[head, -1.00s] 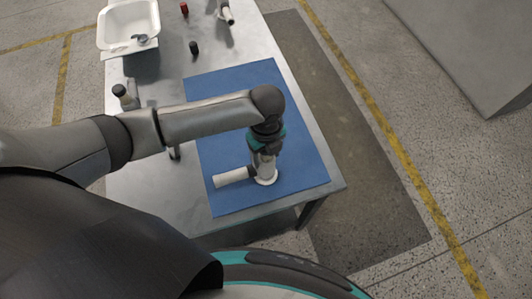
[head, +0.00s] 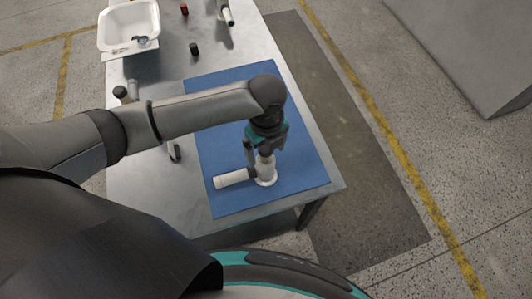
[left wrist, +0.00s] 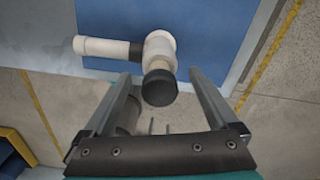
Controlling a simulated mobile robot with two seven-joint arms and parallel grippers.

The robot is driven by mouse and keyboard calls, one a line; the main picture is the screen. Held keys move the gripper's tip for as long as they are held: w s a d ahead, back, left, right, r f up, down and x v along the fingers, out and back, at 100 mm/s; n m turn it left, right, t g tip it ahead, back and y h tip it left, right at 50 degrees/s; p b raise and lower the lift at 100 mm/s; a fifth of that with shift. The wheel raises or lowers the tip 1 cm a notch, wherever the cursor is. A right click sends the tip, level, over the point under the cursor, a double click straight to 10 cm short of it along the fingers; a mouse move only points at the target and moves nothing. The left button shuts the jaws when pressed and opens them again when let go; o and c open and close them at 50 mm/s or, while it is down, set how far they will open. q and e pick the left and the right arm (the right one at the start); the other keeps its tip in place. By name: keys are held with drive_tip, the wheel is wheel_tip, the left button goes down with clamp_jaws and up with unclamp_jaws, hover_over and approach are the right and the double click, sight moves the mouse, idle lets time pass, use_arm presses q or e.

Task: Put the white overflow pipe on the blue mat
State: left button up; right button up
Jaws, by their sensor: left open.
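The white overflow pipe (head: 235,178) stands on the blue mat (head: 223,110), near the mat's front edge. Its base rests on the mat and its white side branch points left. In the left wrist view the pipe (left wrist: 97,47) has a dark cap on its upper end. My left gripper (head: 262,149) is open, pointing down above the pipe. The left wrist view shows its fingers (left wrist: 158,76) spread on either side of the cap, with gaps and no grip. My right gripper is not in view.
A white tub shell (head: 130,28) stands at the table's back left. A red piece (head: 184,9), a dark piece (head: 194,48) and another pipe (head: 227,12) lie at the back. A dark-capped part (head: 120,92) stands left of the mat. The mat's far part is clear.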

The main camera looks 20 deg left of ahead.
use_arm(q)
wheel_tip(320, 180, up, 9)
drive_tip(key=shift+p, duration=0.45)
